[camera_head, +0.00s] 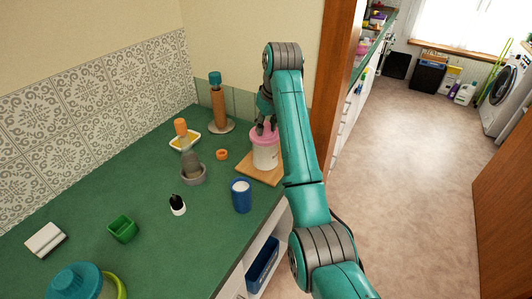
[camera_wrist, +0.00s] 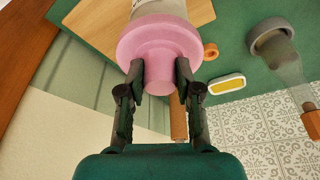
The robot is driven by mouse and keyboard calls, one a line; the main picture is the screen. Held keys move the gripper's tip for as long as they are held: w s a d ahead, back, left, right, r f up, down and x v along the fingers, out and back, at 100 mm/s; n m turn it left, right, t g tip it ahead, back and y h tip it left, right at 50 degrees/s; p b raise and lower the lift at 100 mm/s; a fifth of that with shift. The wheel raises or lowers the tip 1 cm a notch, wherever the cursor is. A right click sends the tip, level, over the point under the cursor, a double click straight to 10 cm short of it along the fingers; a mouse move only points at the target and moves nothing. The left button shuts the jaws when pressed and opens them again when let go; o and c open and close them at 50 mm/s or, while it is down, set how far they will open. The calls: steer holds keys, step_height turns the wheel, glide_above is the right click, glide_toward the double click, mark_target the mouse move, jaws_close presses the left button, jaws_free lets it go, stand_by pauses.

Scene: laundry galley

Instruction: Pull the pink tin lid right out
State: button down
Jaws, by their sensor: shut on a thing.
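The pink lid (camera_head: 263,133) sits on a white tin (camera_head: 265,155) near the counter's right end. The tin stands on a wooden board (camera_head: 248,172). In the wrist view the lid (camera_wrist: 160,38) has a wide rim and a thick pink knob. My gripper (camera_head: 266,122) is above the lid, and its fingers (camera_wrist: 160,84) are shut on the knob from both sides. The lid's rim is at the tin's mouth in the head view; whether there is a gap between them I cannot tell. My arm hides part of the tin's right side.
A blue cup (camera_head: 241,196) stands in front of the board. The wooden door frame (camera_head: 338,75) is close behind my arm.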

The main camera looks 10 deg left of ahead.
mark_target(266, 125)
steer(key=shift+r, duration=0.15)
steer(key=shift+r, duration=1.85)
steer(key=shift+s, duration=0.1)
